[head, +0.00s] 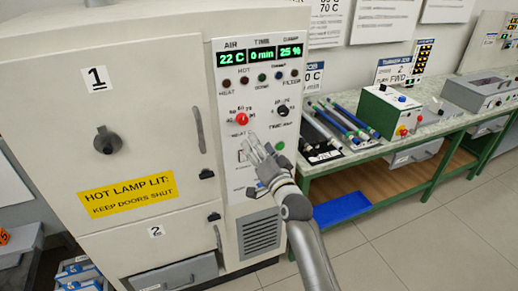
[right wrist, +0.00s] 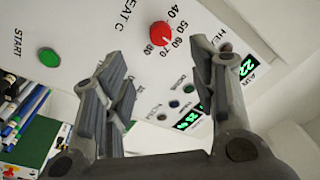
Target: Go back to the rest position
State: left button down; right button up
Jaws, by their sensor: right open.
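My right gripper (head: 262,165) is in front of the oven's control panel (head: 262,70) in the head view. It is open with nothing between its fingers. In the right wrist view its two fingers (right wrist: 160,95) stand wide apart, with the red knob (right wrist: 160,34) beyond and between them. The red knob (head: 241,119) is just above the gripper in the head view, and I see no contact. The green start button (right wrist: 49,57) is left of the fingers in the wrist view. My left gripper is in neither view.
The large cabinet (head: 150,60) has closed doors marked 1 and 2 and a yellow hot lamp label (head: 127,196). A bench (head: 420,140) to the right holds several rods (head: 340,122) and a control box (head: 390,108). The floor (head: 440,240) is clear at right.

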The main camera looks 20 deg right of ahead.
dwell(0.4)
notch_tip(320, 180, down, 20)
jog(key=s+a+n+g, duration=0.2)
jog(key=s+g, duration=0.1)
jog(key=g, duration=0.1)
jog(key=s+f+n+g, duration=0.1)
jog(key=s+f+g, duration=0.1)
jog(key=s+f, duration=0.35)
jog(key=s+a+f+n+g, duration=0.1)
jog(key=s+f, duration=0.2)
jog(key=f, duration=0.6)
jog(key=s+f+n+g, duration=0.15)
jog(key=s+f, duration=0.25)
jog(key=f, duration=0.4)
jog(key=s+d+f+n+g, duration=0.1)
jog(key=s+f+g, duration=0.2)
jog(key=s+f, duration=0.4)
jog(key=s+d+f+n+g+b, duration=0.1)
jog(key=s+f, duration=0.7)
jog(key=s, duration=1.3)
jog(key=s+d+f+n+g, duration=0.1)
jog(key=s+f+n+g, duration=0.2)
jog(key=s, duration=1.1)
notch_tip(320, 180, down, 5)
jog(key=shift+s+d+r+g+h+b, duration=0.15)
jog(key=shift+s+d+g+h+b, duration=0.2)
jog(key=shift+g, duration=0.9)
jog(key=shift+n, duration=0.25)
